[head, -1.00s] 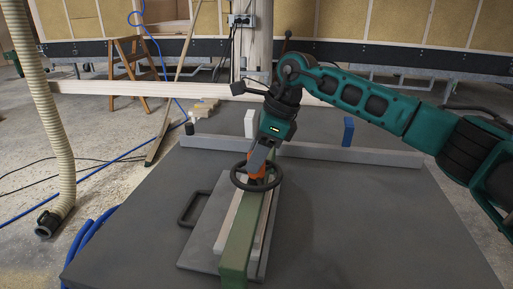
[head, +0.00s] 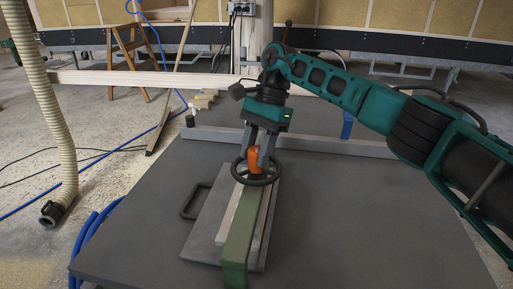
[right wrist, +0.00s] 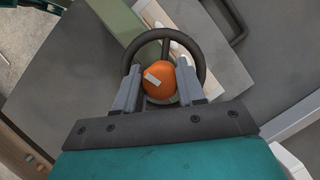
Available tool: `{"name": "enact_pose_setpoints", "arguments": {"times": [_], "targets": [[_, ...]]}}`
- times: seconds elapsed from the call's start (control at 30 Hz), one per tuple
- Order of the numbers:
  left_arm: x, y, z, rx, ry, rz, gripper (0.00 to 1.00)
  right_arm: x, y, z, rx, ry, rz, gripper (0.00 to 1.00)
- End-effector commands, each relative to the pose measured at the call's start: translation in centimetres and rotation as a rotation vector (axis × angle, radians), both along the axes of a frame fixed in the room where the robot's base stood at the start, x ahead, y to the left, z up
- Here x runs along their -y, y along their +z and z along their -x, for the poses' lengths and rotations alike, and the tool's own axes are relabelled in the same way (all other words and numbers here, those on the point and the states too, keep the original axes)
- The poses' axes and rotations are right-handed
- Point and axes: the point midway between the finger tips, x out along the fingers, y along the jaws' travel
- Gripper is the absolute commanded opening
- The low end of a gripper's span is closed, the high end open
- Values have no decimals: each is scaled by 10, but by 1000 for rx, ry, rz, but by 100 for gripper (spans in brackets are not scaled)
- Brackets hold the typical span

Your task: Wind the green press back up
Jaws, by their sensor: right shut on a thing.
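The green press (head: 238,240) shows as a green beam lying over a grey plate (head: 205,243) on the dark table. A black handwheel (head: 239,178) sits at its far end, with an orange knob (head: 254,158) on it. My right gripper (head: 258,163) reaches down from above and is shut on the orange knob. In the right wrist view the knob (right wrist: 159,80) sits between the two grey fingers, in front of the black wheel ring (right wrist: 203,58). The wheel's lower parts are partly hidden. My left gripper is not in view.
The dark table (head: 380,230) is clear to the right of the press. A black handle (head: 190,203) stands on the plate's left side. A grey rail (head: 330,146) runs along the table's far edge, with a blue block (head: 347,125) behind it. A beige hose (head: 50,120) hangs at the left.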

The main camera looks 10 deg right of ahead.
Motion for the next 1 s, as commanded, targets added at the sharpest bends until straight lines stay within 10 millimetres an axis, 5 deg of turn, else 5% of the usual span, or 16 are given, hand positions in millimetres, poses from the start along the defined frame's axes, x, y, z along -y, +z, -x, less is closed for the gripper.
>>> {"name": "enact_pose_setpoints", "arguments": {"times": [0.4,0.93,0.97,1.0], "targets": [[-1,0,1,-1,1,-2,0,-1,0,0,2,176,2,9],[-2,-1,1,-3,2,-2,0,0,0,0,2,195,2,9],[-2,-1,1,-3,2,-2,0,0,0,0,2,195,2,42],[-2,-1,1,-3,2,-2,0,0,0,0,2,195,2,46]]}}
